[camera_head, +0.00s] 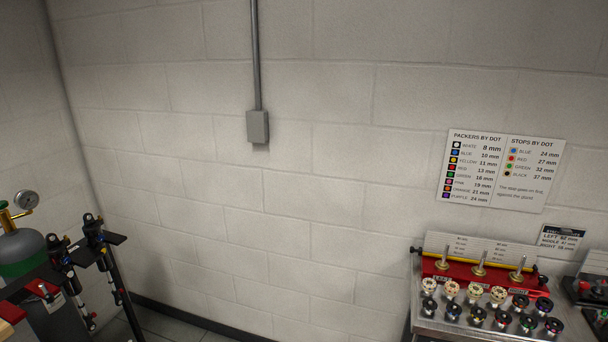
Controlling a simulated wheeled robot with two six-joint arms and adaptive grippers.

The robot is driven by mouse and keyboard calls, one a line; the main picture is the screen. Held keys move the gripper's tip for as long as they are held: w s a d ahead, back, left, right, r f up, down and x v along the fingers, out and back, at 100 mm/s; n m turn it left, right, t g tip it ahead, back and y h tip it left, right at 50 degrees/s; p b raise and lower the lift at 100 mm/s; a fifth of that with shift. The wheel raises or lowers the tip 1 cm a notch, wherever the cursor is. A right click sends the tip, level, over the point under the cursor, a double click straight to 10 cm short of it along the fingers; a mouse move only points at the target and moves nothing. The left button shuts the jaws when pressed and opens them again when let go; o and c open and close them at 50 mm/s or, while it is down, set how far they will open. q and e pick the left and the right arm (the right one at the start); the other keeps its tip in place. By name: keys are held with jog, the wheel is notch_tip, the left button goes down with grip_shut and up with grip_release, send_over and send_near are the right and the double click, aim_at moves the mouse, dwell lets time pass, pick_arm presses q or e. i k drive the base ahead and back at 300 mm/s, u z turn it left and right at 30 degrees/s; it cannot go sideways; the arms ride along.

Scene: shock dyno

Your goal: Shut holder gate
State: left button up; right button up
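A red holder (470,279) stands on the metal bench at the lower right. Several brass-coloured posts (480,264) rise from it. Neither of my grippers is in view.
Several pale and dark round parts (473,293) stand on the bench (430,330) in front of the holder. A gas cylinder with a gauge (26,200) and a black rack of shocks (92,232) stand at the left. A chart (500,170) hangs on the wall.

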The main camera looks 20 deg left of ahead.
aim_at(49, 298)
jog(key=u, duration=0.35)
jog(key=i, duration=1)
jog(key=u, duration=1.7)
jog(key=i, duration=0.95)
jog(key=u, duration=0.85)
jog(key=k, duration=0.5)
jog(key=z, duration=0.95)
jog(key=i, duration=0.15)
jog(key=z, duration=0.2)
